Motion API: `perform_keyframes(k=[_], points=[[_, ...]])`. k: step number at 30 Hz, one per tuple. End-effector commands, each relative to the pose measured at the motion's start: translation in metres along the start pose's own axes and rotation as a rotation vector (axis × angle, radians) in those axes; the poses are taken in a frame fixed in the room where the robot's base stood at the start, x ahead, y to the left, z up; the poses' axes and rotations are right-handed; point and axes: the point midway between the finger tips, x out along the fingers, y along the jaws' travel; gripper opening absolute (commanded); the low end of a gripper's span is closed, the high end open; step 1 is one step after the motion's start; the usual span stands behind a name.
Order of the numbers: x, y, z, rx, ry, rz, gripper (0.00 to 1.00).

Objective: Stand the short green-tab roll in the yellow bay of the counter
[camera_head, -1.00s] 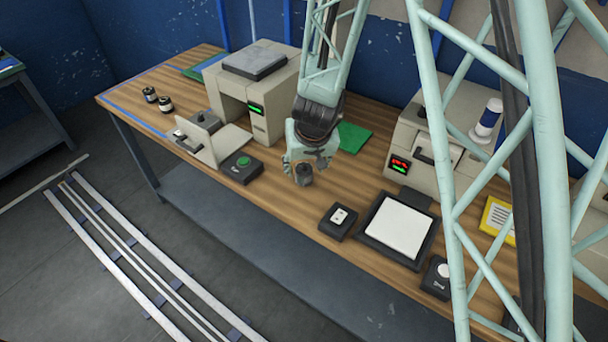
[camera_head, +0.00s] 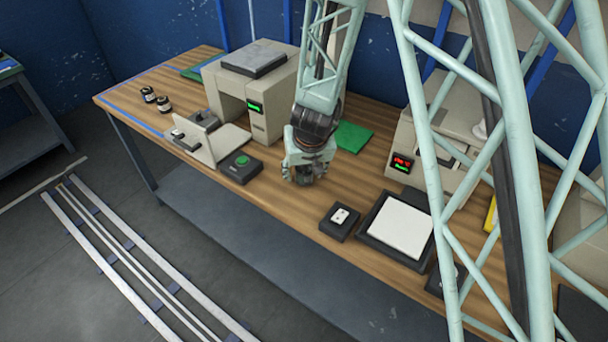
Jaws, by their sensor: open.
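My gripper (camera_head: 304,180) is open and points down, just above or at the wooden counter (camera_head: 372,178), near its middle. A small dark shape shows between its fingers; I cannot tell whether it is a roll, and no green tab is readable. Two short dark rolls with pale bands stand at the far left end, one at the edge side (camera_head: 148,95) and one beside it (camera_head: 164,104). Their tab colours are too small to tell. A sliver of a yellow item (camera_head: 490,216) shows at the right behind my arm's truss; whether it is the yellow bay is unclear.
A beige machine with a green display (camera_head: 254,107) stands left of my gripper, a black green-button box (camera_head: 241,166) in front. A green mat (camera_head: 352,136) lies behind. To the right are a small black switch box (camera_head: 340,220), a white-topped tray (camera_head: 400,228) and another beige machine (camera_head: 408,145).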

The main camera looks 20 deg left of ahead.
Motion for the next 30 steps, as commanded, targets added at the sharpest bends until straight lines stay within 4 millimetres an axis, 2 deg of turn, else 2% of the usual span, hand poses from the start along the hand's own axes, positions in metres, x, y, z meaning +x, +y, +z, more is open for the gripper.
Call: perform_keyframes(k=[12, 23, 30], points=[[-0.0002, 0.0000, 0.0001, 0.000, 0.000, 0.000, 0.47], [-0.0002, 0.0000, 0.0000, 0.000, 0.000, 0.000, 0.17], [-0.0004, 0.0000, 0.0000, 0.000, 0.000, 0.000, 0.16]])
